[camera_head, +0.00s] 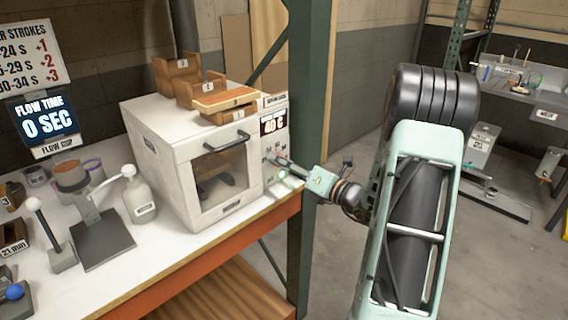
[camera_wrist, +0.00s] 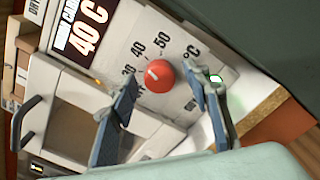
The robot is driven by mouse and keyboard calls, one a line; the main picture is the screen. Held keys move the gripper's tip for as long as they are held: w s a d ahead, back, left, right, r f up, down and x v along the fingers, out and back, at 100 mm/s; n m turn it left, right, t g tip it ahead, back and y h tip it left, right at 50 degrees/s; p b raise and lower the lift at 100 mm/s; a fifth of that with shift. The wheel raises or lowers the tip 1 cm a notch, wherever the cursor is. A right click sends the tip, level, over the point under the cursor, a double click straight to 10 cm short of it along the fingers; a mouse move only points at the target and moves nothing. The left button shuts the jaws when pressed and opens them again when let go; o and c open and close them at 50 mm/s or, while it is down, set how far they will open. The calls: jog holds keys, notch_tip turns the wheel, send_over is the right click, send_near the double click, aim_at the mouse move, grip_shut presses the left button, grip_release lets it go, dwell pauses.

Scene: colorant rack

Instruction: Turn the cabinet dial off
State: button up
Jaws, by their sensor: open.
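The white cabinet (camera_head: 160,155) stands on the bench, with a windowed door and a display reading 40 C (camera_head: 273,123). In the wrist view its red round dial (camera_wrist: 159,78) sits on the white front panel, among printed marks 30, 40, 50 and °C. A short white pointer line shows on the dial; its exact setting is hard to read. My gripper (camera_wrist: 162,72) is open, one finger on each side of the dial, with visible gaps and nothing held. In the head view my gripper (camera_head: 283,168) is at the panel's lower right, and the dial is not clearly visible.
A green post (camera_head: 312,80) rises close to the right of the cabinet and my gripper. Wooden trays (camera_head: 183,78) sit on top of the cabinet. A door handle (camera_head: 227,141) juts out left of the panel. A white bottle (camera_head: 139,200) stands left.

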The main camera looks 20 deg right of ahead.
jog(key=c, duration=1.2)
jog(key=shift+o, duration=0.2)
jog(key=n+b, duration=0.3)
jog(key=n, duration=0.1)
jog(key=shift+f+b, duration=0.2)
jog(key=shift+b, duration=0.2)
jog(key=n+b, duration=0.5)
jog(key=b, duration=0.1)
jog(key=shift+f+n, duration=0.1)
jog(key=shift+n, duration=0.3)
jog(key=n+b, duration=0.5)
jog(key=b, duration=0.2)
jog(key=shift+h, duration=0.4)
jog(key=n+b, duration=0.1)
jog(key=b, duration=0.1)
jog(key=n+b, duration=0.1)
jog(key=b, duration=0.1)
jog(key=shift+r+n, duration=0.25)
jog(key=shift+n, duration=0.15)
